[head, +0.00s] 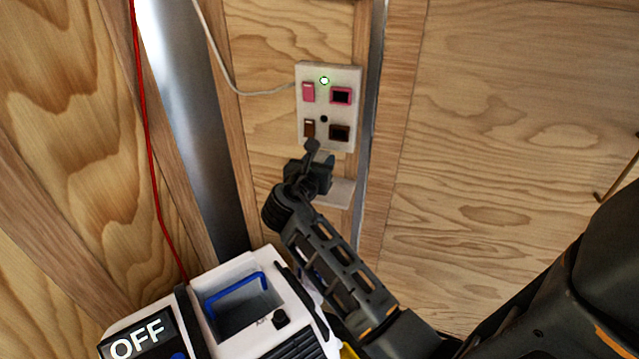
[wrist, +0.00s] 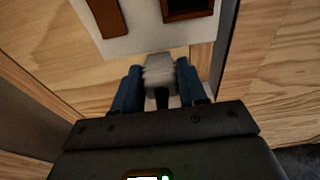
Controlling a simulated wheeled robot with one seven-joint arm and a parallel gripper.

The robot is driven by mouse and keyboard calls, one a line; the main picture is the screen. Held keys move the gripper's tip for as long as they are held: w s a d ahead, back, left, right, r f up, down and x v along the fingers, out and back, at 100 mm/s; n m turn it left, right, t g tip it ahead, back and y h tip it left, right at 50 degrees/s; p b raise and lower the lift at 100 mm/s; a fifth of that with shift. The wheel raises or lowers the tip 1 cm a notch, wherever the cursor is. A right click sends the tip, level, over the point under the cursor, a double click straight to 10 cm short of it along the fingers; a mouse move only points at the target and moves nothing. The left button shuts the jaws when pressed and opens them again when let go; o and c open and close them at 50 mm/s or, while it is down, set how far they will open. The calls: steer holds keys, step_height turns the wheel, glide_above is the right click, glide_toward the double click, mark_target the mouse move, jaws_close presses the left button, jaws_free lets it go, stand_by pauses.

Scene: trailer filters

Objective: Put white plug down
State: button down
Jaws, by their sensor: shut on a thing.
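The white plug (wrist: 158,72) sits between the two blue-grey fingers of my gripper (wrist: 160,88) in the wrist view. My gripper is shut on it. In the head view my gripper (head: 312,165) is just below the wall panel and over a small pale shelf (head: 340,190). The plug cannot be made out there, as the gripper hides it. In the wrist view the plug's far end is close to the lower edge of the panel; I cannot tell whether they touch. Only part of the shelf shows.
The white panel (head: 326,112) has a pink socket (head: 341,96), a brown socket (head: 339,133), two switches and a lit green light. A white machine marked OFF (head: 219,279) stands at lower left. A red cord (head: 150,150) hangs on the left. A metal strip runs right of the panel.

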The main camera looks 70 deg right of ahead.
step_height(320, 180, down, 3)
steer(key=shift+r, duration=0.2)
step_height(320, 180, down, 4)
steer(key=shift+r+b, duration=0.15)
steer(key=shift+b, duration=0.35)
steer(key=shift+d+f, duration=0.15)
steer(key=shift+f, duration=0.2)
steer(key=shift+f, duration=0.5)
steer(key=c, duration=0.6)
jaws_free()
